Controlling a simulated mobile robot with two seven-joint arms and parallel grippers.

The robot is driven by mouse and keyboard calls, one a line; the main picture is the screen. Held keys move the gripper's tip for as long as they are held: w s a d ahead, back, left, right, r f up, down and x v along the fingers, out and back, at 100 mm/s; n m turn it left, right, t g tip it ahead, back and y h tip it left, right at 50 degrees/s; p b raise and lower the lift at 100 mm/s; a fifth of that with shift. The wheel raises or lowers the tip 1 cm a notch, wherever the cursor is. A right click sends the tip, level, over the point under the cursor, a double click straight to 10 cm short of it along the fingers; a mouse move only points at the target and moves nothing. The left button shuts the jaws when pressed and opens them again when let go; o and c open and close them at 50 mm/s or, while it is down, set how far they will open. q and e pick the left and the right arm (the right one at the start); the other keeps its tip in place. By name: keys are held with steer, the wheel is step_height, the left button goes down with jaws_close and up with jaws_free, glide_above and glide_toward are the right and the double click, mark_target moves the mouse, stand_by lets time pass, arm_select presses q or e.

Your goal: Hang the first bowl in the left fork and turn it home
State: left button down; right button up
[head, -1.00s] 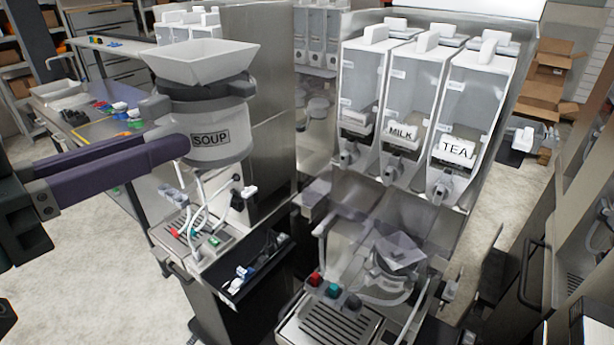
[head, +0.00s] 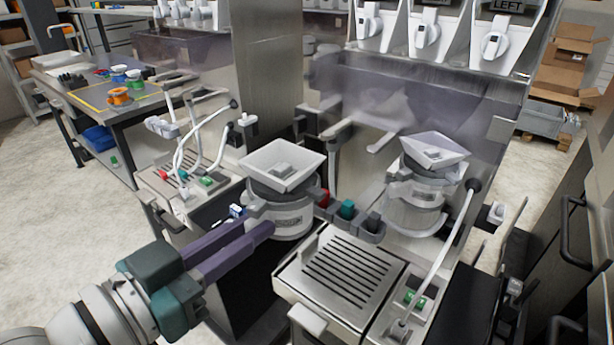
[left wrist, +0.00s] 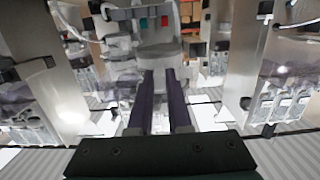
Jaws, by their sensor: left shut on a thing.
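The first bowl (head: 280,222) is a grey-white mixing bowl with a dark collar, a square white funnel on top and a small label, unreadable now. It is roughly upright at the left front of the dispenser. My left gripper (head: 262,232) is shut on its near left side; in the left wrist view the two purple fingers (left wrist: 163,85) reach to the bowl (left wrist: 157,52). Pale prongs (head: 338,130) stick out of the dispenser's back panel behind and right of the bowl; I cannot tell whether the bowl touches the left fork. My right gripper is out of view.
A second bowl (head: 418,190) with a funnel is at the panel's right. A slotted drip tray (head: 342,275) lies in front. Red and teal knobs (head: 347,209) are close to the held bowl's right. White hoses (head: 190,145) stand at left.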

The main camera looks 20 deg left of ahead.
arm_select(q)
steer(key=b+x, duration=0.1)
steer(key=x, duration=0.1)
steer(key=b+x, duration=0.1)
steer(key=x, duration=0.1)
steer(key=b+x, duration=0.1)
steer(key=x, duration=0.2)
steer(key=shift+r, duration=0.25)
steer(key=shift+w+d+r, duration=0.1)
steer(key=shift+w+d, duration=0.1)
steer(key=shift+w, duration=0.35)
steer(key=shift+w+b, duration=0.1)
steer(key=shift+b, duration=0.2)
steer(key=shift+w, duration=0.2)
steer(key=shift+b+x, duration=0.95)
steer(key=shift+x, duration=0.8)
steer(key=shift+r, duration=0.15)
steer(key=shift+w+d, duration=0.1)
